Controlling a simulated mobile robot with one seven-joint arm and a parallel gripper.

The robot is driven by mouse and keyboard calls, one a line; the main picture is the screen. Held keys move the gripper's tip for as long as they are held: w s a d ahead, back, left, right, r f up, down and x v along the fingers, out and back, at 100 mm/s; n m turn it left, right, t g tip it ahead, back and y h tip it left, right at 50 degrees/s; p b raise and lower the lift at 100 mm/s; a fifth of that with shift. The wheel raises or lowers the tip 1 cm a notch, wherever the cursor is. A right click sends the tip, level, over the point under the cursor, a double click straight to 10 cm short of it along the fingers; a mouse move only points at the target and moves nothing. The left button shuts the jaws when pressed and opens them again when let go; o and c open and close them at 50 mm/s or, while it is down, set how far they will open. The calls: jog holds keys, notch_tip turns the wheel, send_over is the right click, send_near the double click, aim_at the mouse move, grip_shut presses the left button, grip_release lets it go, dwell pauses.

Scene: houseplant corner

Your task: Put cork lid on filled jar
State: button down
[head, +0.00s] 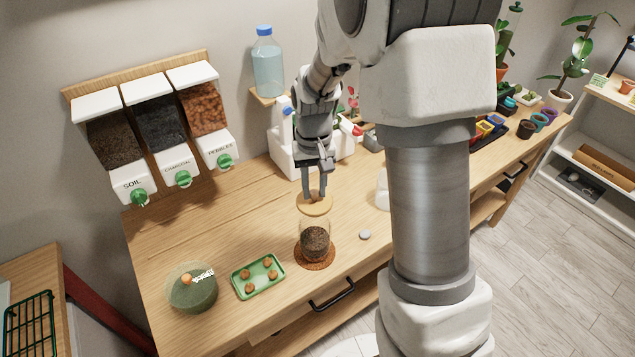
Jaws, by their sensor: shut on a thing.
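The cork lid (316,207) is a round tan disc in the head view. My gripper (313,193) points down and is shut on the lid from above. The lid is at the mouth of a clear glass jar (316,226); whether it touches the rim or hovers just over it I cannot tell. The jar stands upright and holds dark brown soil in its lower part. It stands on a round reddish-brown mat (301,257) near the table's front edge.
A green tray (239,290) with several small brown pieces and a dark green round container (187,297) stand left of the jar. Soil, charcoal and pebble dispensers (151,98) hang at the back. The left tabletop (180,233) is clear.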

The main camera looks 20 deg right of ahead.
aim_at(314, 200)
jog(key=shift+f+b, duration=2.1)
jog(key=shift+f, duration=1)
jog(key=shift+f+b, duration=0.15)
jog(key=shift+b, duration=0.15)
jog(key=c, duration=0.6)
grip_release()
jog(key=shift+o, duration=0.4)
jog(key=o, duration=0.4)
jog(key=shift+o, duration=0.2)
